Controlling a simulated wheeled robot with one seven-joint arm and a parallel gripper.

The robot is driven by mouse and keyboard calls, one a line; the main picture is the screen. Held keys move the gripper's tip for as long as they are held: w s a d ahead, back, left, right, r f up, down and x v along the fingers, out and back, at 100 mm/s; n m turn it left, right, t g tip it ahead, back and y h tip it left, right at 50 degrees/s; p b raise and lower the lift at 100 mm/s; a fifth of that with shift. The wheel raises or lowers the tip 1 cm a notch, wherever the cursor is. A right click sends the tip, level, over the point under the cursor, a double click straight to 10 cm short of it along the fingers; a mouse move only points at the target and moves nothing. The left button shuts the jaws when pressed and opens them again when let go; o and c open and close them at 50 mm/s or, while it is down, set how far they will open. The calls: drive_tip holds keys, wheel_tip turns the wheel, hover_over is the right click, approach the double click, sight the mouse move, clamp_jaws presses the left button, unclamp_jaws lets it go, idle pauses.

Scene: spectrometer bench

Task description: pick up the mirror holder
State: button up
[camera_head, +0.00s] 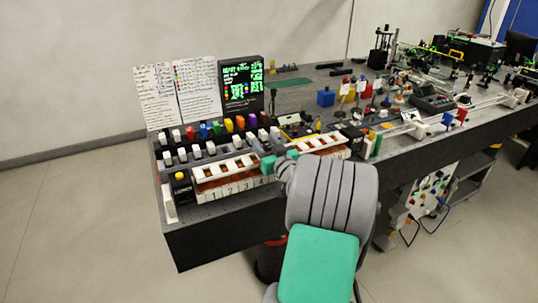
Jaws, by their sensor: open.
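My gripper (269,164) is small in the head view, at the end of my grey and green arm. It is over the front of the bench, at the right end of a numbered white rack (208,192). The jaws are open, but their tips and anything between them are partly hidden by the wrist. I cannot tell for sure which of the small parts is the mirror holder. Several small optical mounts (366,91) stand on the bench to the right of my gripper, too small to tell apart.
A dark bench (225,229) runs from front left to back right. Rows of coloured and grey blocks (226,125) stand behind the rack. A screen (241,83) and two written sheets (154,95) stand behind them. A second white rack (322,143) lies right of my gripper.

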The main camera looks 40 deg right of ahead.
clamp_jaws()
idle(0.5)
